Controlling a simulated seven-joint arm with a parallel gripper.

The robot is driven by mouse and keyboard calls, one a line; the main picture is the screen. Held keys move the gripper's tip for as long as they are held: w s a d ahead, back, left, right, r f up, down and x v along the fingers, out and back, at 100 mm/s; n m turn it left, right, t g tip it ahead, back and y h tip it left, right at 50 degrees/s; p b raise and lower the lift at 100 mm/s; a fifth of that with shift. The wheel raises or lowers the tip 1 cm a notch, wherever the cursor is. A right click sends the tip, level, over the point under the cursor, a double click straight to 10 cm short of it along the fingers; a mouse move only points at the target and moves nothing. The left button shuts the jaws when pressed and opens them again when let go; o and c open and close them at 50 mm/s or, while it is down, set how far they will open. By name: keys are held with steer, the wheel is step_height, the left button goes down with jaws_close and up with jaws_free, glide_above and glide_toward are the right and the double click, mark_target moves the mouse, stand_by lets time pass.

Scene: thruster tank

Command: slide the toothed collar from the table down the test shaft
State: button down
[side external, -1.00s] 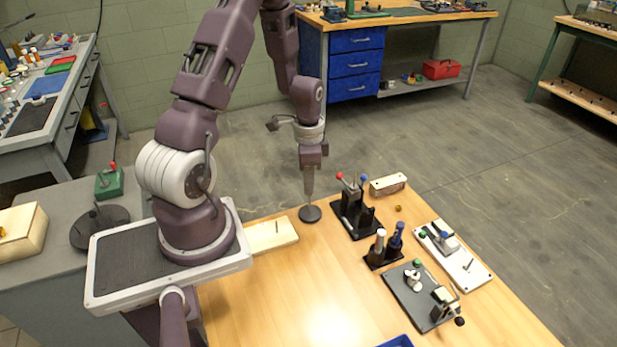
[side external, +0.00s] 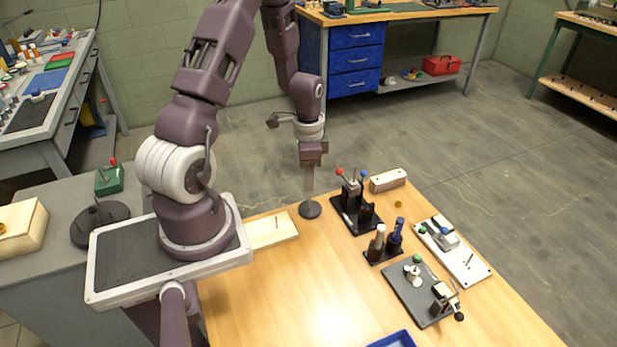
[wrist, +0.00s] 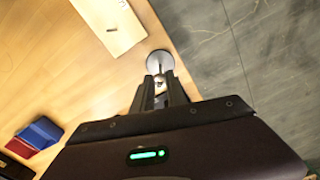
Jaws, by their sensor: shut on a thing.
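My gripper (wrist: 160,84) is shut on a small, pale thing between its fingertips, probably the toothed collar. The fingers hide most of it, and its teeth cannot be made out. A round base with a slim upright, likely the test shaft (side external: 310,209), stands near the table's far edge. The base also shows in the wrist view (wrist: 160,61), just beyond the fingertips. My gripper points down over this base in the side view. Whether the held thing is around the shaft or only above it cannot be told.
A pale board (side external: 272,230) with a small peg lies left of the round base. A black fixture with a red-knobbed lever (side external: 357,207) stands close on its right. More fixtures are further right. The table (side external: 290,290) is clear in front.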

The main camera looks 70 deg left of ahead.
steer(key=shift+f, duration=0.15)
steer(key=shift+f, duration=0.5)
steer(key=shift+f, duration=0.45)
steer(key=shift+f, duration=0.3)
steer(key=shift+f, duration=0.25)
steer(key=shift+f, duration=0.4)
steer(key=shift+f, duration=0.2)
stand_by(0.4)
steer(key=shift+f, duration=0.55)
steer(key=shift+f, duration=0.25)
